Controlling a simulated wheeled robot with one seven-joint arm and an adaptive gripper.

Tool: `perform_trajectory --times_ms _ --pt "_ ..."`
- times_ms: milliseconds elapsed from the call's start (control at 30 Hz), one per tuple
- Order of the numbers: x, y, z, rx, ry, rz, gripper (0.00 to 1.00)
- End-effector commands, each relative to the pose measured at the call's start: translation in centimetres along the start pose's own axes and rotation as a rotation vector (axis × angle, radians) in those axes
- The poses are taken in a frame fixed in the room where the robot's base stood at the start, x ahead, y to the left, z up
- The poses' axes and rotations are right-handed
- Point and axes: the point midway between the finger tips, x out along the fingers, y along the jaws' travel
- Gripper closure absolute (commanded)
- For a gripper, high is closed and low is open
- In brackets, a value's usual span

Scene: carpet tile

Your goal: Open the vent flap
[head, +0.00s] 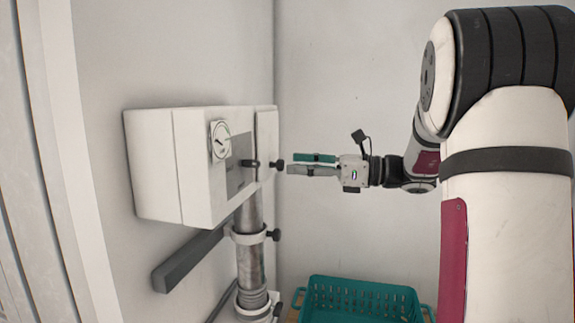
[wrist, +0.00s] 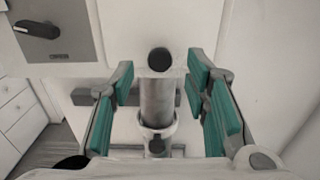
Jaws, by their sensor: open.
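A white wall box (head: 150,165) has a round dial (head: 220,140) and a grey plate with a black lever (head: 250,163); the lever also shows in the wrist view (wrist: 38,29). A black knob (head: 277,166) sticks out at the box's right end, above the pipe. In the wrist view the knob (wrist: 160,60) lies midway between my fingers. I cannot tell for sure which part is the vent flap; the knobbed right-end section (head: 267,125) looks separate by a seam. My gripper (head: 293,164) is open and empty, teal pads apart, its tips just right of the knob.
A metal pipe (head: 250,260) runs down from the box, with a collar and a second black knob (head: 274,235). A dark grey bar (head: 188,262) sticks out at lower left. A teal basket (head: 358,300) stands below my gripper.

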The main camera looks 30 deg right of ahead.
Motion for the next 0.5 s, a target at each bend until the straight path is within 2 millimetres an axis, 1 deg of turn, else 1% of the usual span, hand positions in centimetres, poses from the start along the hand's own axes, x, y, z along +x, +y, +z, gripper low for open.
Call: perform_trajectory --times_ms 33,200,333,500 --pt "0.9 0.1 0.0 0.001 0.001 0.004 0.57" --pt "2.8 0.1 0.0 0.000 0.000 0.002 0.57" --pt "3.4 0.0 -0.1 0.000 0.001 0.000 0.57" --pt "3.5 0.0 -0.1 0.000 0.001 0.000 0.57"
